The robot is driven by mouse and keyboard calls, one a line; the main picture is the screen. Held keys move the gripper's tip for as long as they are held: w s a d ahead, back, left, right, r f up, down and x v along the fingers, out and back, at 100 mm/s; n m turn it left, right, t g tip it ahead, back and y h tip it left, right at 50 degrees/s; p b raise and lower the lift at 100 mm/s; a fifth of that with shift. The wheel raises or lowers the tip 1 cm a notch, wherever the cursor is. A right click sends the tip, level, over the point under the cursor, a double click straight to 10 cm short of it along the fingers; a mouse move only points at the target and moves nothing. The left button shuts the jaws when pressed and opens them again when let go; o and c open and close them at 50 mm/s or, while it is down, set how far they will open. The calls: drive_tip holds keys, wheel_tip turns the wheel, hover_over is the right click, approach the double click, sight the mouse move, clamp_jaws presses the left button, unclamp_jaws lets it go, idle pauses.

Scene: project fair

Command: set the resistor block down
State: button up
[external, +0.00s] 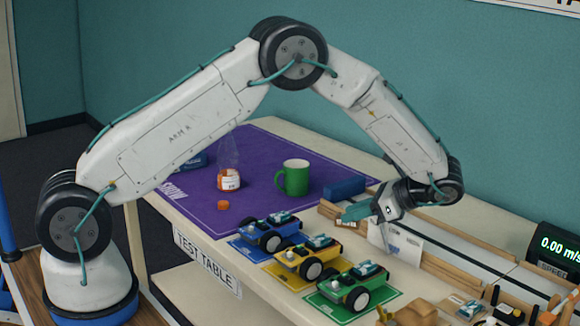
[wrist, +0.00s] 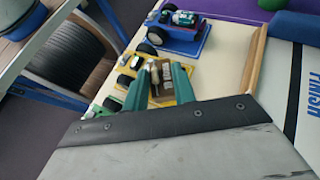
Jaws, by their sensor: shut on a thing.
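Blue (external: 270,232), yellow (external: 307,262) and green (external: 352,287) cars stand on matching mats along the table. A green mug (external: 293,178) and an orange-and-white bottle (external: 229,180) stand on the purple cloth (external: 258,205). A wood-edged track (external: 470,245) runs behind.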

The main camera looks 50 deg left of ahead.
drive_tip(key=w+d+r+m+t, duration=0.25)
drive_tip(key=d+m+t, duration=0.35)
drive_tip(key=d, duration=0.3)
drive_tip(key=w+d+r+m+t, duration=0.1)
drive_tip(key=d+r+m+t, duration=0.2)
drive_tip(key=d+m+t, duration=0.35)
drive_tip(key=n+g, duration=0.1)
hover_over(419, 292)
drive_tip(key=shift+y, duration=0.4)
wheel_tip(419, 292, down, 11)
drive_tip(key=shift+r, duration=0.1)
drive_tip(key=shift+n, duration=0.25)
drive_tip(key=shift+f, duration=2.25)
drive_tip(key=shift+f, duration=0.1)
drive_tip(key=o, duration=1)
